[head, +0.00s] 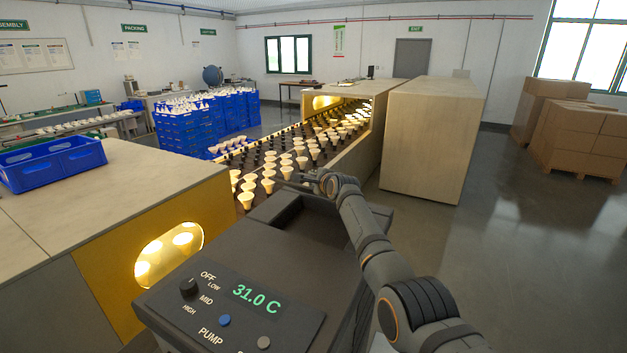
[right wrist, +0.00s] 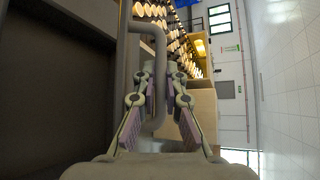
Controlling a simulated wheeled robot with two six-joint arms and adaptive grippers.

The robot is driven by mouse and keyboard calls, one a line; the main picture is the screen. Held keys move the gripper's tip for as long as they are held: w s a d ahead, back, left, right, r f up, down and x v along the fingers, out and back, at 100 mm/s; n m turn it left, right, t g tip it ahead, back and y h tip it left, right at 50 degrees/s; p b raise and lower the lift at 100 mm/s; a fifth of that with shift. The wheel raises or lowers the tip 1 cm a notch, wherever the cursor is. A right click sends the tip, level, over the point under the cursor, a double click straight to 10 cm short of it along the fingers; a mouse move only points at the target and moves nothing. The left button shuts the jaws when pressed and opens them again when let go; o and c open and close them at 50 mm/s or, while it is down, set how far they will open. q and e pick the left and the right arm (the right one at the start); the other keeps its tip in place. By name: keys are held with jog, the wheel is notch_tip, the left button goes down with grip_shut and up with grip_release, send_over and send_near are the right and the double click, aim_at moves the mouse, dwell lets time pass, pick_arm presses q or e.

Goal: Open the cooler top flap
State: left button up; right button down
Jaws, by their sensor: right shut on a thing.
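The cooler (head: 225,265) is a dark grey box in the lower middle of the head view. Its sloped front panel has a knob, buttons and a green 31.0 C readout. Its top flap (right wrist: 60,95) appears as a dark panel at the left of the right wrist view. I cannot tell how far the flap is open. A grey bar handle (right wrist: 158,60) runs beside it. My right gripper (head: 320,183) is at the far side of the cooler top. In the wrist view its fingers (right wrist: 162,92) are shut on the handle. My left gripper is not in view.
A conveyor (head: 255,158) with rows of lit bulbs runs behind the cooler into a wooden tunnel. A large wooden box (head: 432,140) stands to the right of it. A blue crate (head: 52,163) sits on the left bench.

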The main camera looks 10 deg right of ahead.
jog(key=c, duration=1.7)
grip_release()
jog(key=shift+w+a+f, duration=0.1)
jog(key=v, duration=1.2)
